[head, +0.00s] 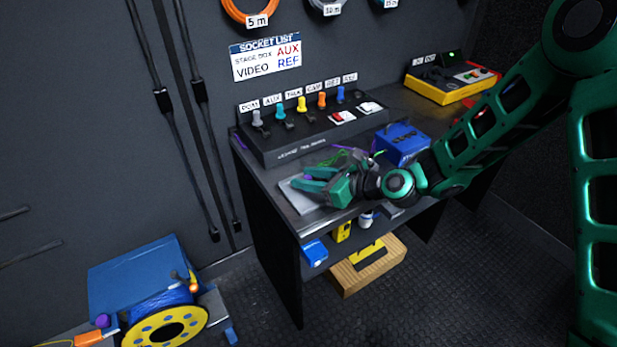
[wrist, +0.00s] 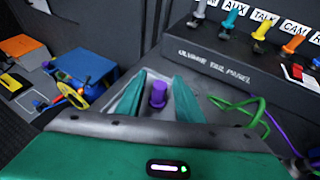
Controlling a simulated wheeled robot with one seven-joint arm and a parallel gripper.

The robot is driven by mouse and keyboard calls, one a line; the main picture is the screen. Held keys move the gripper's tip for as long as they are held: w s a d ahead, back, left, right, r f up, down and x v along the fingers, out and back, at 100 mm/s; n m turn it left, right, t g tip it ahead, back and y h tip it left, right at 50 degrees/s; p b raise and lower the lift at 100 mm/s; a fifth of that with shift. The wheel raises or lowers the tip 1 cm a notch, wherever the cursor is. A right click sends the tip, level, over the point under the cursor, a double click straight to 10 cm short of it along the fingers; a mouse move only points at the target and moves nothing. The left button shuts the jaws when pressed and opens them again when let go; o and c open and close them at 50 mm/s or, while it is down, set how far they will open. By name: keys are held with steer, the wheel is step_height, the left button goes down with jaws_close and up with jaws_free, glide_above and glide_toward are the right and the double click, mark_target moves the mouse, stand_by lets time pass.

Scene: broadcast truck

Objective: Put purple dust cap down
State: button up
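The purple dust cap (wrist: 158,93) stands upright on a light grey pad (head: 304,203) at the left end of the dark desk. In the wrist view it is between the two green fingers of my gripper (wrist: 158,90), with a visible gap on each side. My gripper (head: 304,179) is open and low over the pad in the head view. There, only a small purple patch of the cap (head: 295,178) shows by the fingertips; the fingers cover part of it.
A dark panel (head: 290,148) with coloured plugs stands at the desk's back. Green and purple cables (wrist: 250,108) lie right of the cap. A blue box (head: 402,143) and yellow device (head: 452,83) are further right. A blue cart with a cable reel (head: 165,328) stands on the floor at left.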

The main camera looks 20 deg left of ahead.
steer(key=shift+r, duration=0.1)
steer(key=v, duration=1.2)
steer(key=shift+r, duration=0.1)
steer(key=s+d+n+h, duration=0.1)
steer(key=d+n+h, duration=0.25)
steer(key=d, duration=0.75)
steer(key=s+d+n+g+h, duration=0.1)
steer(key=d+n+h, duration=0.25)
steer(key=d, duration=0.75)
steer(key=s+d+n+h, duration=0.25)
steer(key=d+n, duration=0.25)
steer(key=d, duration=0.6)
steer(key=s+d+r+n+g+h, duration=0.1)
steer(key=s+d+r, duration=0.2)
steer(key=s+d, duration=0.5)
steer(key=s+d+r+n+g+h, duration=0.2)
steer(key=s+d+r, duration=0.2)
steer(key=s+d, duration=0.4)
steer(key=s, duration=0.3)
steer(key=shift+s+r, duration=0.2)
steer(key=shift+s, duration=0.15)
